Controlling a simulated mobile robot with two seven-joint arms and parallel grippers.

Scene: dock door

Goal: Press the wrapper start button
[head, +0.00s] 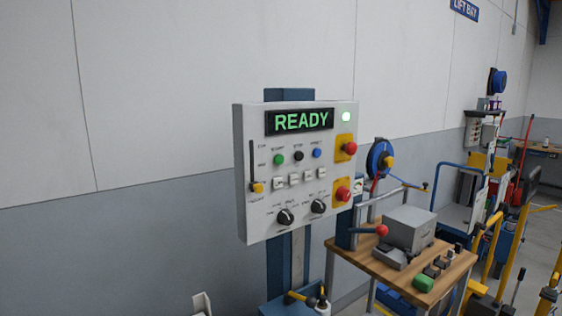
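A white control panel (242,190) stands on a blue column against the wall. Below the display are a green button (279,159), a black button (298,156) and a blue button (317,153). The labels over them are too small to read surely; the green one looks like the start button. Two red mushroom buttons on yellow plates, the upper (349,148) and the lower (343,194), sit at the right. Neither gripper shows in the head view.
The panel also has a yellow-knobbed slider (257,187), small white switches and two black knobs (286,217). A wooden bench (365,263) with a grey machine (410,229) stands close at the right. Carts and yellow rails lie farther right. The wall left of the panel is bare.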

